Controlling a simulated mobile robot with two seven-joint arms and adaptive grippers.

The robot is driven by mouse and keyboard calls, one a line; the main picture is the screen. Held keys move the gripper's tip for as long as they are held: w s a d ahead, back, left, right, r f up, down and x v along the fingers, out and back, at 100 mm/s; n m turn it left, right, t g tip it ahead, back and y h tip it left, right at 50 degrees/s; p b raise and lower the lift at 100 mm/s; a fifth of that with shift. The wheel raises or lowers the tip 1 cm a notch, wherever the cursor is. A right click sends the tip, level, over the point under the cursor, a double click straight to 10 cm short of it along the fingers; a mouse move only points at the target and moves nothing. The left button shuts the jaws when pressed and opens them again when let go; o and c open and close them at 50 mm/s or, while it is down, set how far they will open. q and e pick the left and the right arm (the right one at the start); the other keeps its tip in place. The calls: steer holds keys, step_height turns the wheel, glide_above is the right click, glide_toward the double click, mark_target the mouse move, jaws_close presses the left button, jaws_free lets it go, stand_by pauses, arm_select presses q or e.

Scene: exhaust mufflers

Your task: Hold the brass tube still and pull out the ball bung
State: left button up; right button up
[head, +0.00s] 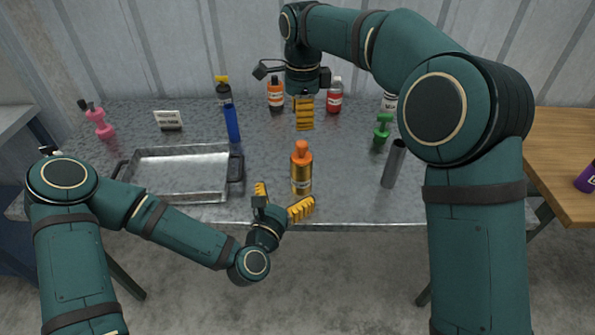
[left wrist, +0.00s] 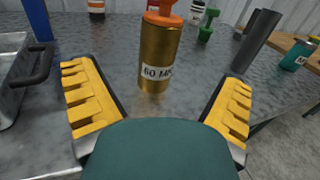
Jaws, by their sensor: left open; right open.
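The brass tube (head: 301,178) stands upright on the metal table, with the orange ball bung (head: 301,151) in its top.
A metal tray (head: 180,199) lies left of the tube. A blue tube (head: 232,124) stands behind it; a grey tube (head: 393,164) and a green object (head: 382,130) stand right. Bottles, including a red one (head: 334,96), line the back. Table around the brass tube is clear.

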mark_target(298, 171)
arm_select(q)
steer(key=x, duration=1)
steer(key=shift+w+d+f, duration=0.1)
steer(key=shift+w+d, duration=0.05)
steer(key=shift+w, duration=0.15)
steer(key=c, duration=1.4)
steer(key=shift+o, duration=0.2)
